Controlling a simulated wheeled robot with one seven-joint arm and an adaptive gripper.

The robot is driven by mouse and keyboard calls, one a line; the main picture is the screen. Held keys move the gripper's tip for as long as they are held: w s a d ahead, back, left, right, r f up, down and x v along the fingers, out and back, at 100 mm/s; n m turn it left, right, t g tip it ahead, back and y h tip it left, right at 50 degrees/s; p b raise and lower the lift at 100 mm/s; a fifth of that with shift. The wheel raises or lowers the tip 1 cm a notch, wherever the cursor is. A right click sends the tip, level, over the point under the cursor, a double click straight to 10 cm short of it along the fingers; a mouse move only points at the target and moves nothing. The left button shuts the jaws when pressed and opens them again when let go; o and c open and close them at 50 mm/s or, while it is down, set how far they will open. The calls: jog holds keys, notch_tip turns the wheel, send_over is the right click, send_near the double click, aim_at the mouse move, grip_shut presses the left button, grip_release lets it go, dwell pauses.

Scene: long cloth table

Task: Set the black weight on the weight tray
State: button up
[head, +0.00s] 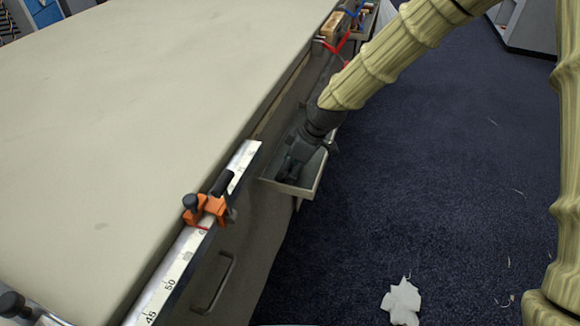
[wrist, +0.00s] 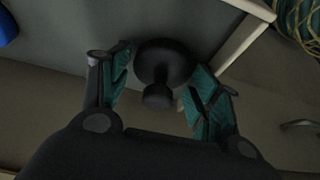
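The black weight (wrist: 165,62) is round with a small knob and shows in the wrist view between my fingertips. It lies in or over a grey tray with a pale rim (wrist: 240,40). My gripper (wrist: 158,88) is open, its teal-padded fingers on either side of the weight. The left finger is apart from it; the right finger is very close, and contact is unclear. In the head view my gripper (head: 290,170) reaches down into a tray (head: 312,187) on the table's side; the weight is hidden there. I cannot tell whether this is the weight tray.
The long cloth table (head: 150,90) fills the left. A ruler rail (head: 180,262) with an orange clamp (head: 207,207) runs along its edge. Red and blue clamps and a wooden block (head: 336,24) are at the far edge. Crumpled paper (head: 401,302) lies on open carpet.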

jog(key=p+v, duration=0.1)
jog(key=v, duration=1.1)
jog(key=shift+a+r, duration=0.1)
